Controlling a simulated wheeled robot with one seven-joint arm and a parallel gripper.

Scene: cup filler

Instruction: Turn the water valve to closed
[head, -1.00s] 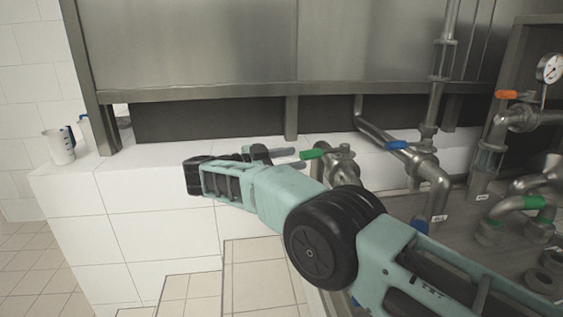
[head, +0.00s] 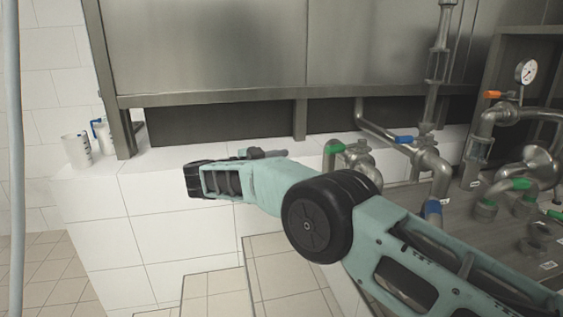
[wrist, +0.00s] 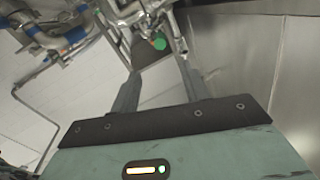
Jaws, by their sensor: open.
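Several pipe valves stand on the right; I cannot tell which one is the water valve. A green-handled valve (head: 334,147) is nearest to my gripper (head: 265,153), and a blue-handled valve (head: 404,139) is further right. In the head view my gripper is mostly hidden behind my wrist, with a gap between its visible finger and the green handle. In the wrist view my gripper (wrist: 157,72) is open and empty. The green handle's end (wrist: 159,42) shows beyond and between the fingertips, apart from them. The blue handle (wrist: 38,28) is at upper left.
An orange handle (head: 492,94) and a gauge (head: 526,71) are at far right, with more green-handled pipes (head: 515,184) below. White jugs (head: 77,150) stand on the tiled ledge (head: 150,165) at left. A metal panel (head: 220,50) hangs above the ledge.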

